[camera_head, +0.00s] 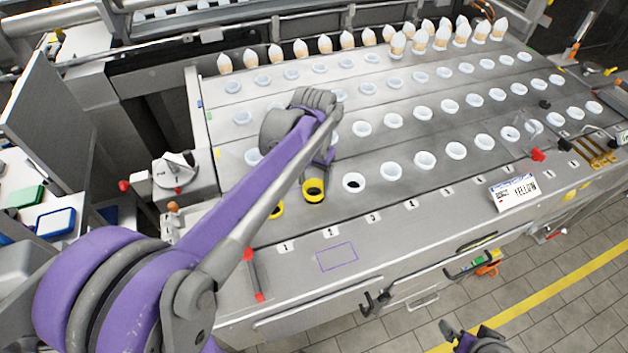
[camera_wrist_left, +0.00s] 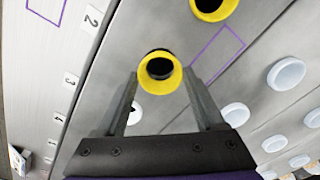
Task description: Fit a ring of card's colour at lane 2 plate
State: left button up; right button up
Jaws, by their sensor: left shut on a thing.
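My left gripper (camera_head: 316,184) is shut on a yellow ring (camera_head: 314,190) at the lane 2 plate, in line with the label 2 (camera_head: 330,232). In the left wrist view the ring (camera_wrist_left: 160,70) sits between the two fingertips, around a dark opening. I cannot tell whether it rests fully on the plate. Another yellow ring (camera_head: 277,211) is at lane 1, partly behind my arm; it also shows in the left wrist view (camera_wrist_left: 213,7). The card (camera_head: 515,190) reads YELLOW. Part of my right arm, perhaps its gripper (camera_head: 462,336), shows at the bottom edge; its jaws are unclear.
The lane 3 plate holds a white ring (camera_head: 353,182) close to the right of my gripper. Several white cups fill the lanes behind, with filled cones (camera_head: 420,42) at the back. A purple outline (camera_head: 337,257) marks bare front surface. A red-ended handle (camera_head: 253,275) stands left.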

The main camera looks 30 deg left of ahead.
pick_arm(q)
jog(key=shift+f+b, duration=0.75)
jog(key=shift+f, duration=0.55)
jog(key=o, duration=1)
jog(key=shift+c, duration=0.2)
notch_tip(320, 180, up, 11)
jog(key=shift+p, duration=0.4)
jog(key=shift+f, duration=0.15)
